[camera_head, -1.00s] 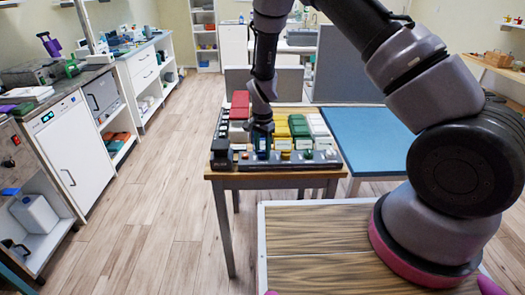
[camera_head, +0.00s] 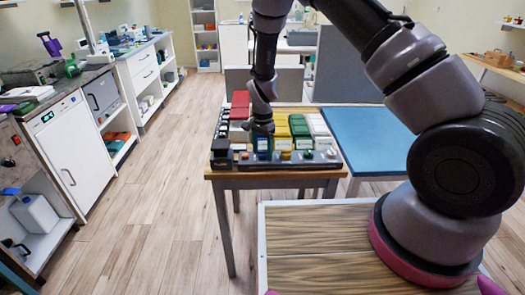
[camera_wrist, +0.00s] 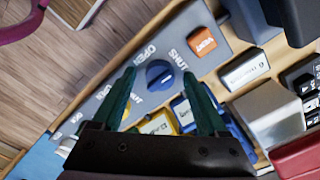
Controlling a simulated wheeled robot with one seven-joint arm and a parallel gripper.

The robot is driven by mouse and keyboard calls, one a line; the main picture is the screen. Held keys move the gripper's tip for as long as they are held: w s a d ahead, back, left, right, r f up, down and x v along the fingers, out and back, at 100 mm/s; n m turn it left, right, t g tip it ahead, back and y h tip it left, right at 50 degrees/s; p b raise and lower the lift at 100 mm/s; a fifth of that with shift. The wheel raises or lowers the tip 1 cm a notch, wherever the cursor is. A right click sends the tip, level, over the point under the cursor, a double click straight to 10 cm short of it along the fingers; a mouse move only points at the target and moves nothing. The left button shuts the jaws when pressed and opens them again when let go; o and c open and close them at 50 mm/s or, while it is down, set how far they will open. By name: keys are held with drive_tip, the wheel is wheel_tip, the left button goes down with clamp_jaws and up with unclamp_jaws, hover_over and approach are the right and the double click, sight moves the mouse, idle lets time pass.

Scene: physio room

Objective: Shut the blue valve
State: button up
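The blue valve (camera_wrist: 160,74) is a round knob on a grey panel (camera_wrist: 185,22) in the wrist view. The words OPEN and SHUT are printed on either side of it. A pale mark shows on its face; I cannot tell exactly where it points. My gripper (camera_wrist: 159,76) is open, its two dark green fingers apart, with the knob showing between their tips. I cannot tell whether the fingers touch it. In the head view my gripper (camera_head: 260,146) is low over the front of the panel and the valve is hard to make out.
An orange VENT button (camera_wrist: 202,41) and a white labelled block (camera_wrist: 244,70) sit close by. Yellow and blue blocks lie under the fingers. The wooden table (camera_head: 270,180) also bears coloured boxes and a black box (camera_head: 221,152). A blue-topped table (camera_head: 370,140) stands to the right.

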drive_tip(key=shift+r, duration=0.1)
wheel_tip(320, 180, up, 11)
idle(0.4)
drive_tip(key=s+d+r+n+t+y, duration=0.15)
drive_tip(key=d+r, duration=0.25)
drive_tip(key=r, duration=0.4)
drive_tip(key=s+d+r+y, duration=0.1)
drive_tip(key=s+d+r, duration=0.1)
drive_tip(key=d+r, duration=0.45)
drive_tip(key=s+d+r+n+t+y, duration=0.1)
drive_tip(key=s+d+r, duration=0.1)
drive_tip(key=r, duration=0.8)
drive_tip(key=s+d+r+n+t, duration=0.1)
drive_tip(key=s+d+r+t, duration=0.1)
drive_tip(key=s+d+r, duration=0.3)
drive_tip(key=s+d+r+n+t+h, duration=0.1)
drive_tip(key=s+d+r, duration=0.4)
drive_tip(key=s, duration=0.7)
drive_tip(key=shift+s+d+r+t, duration=0.2)
drive_tip(key=shift+t, duration=0.65)
drive_tip(key=shift+n+h, duration=0.25)
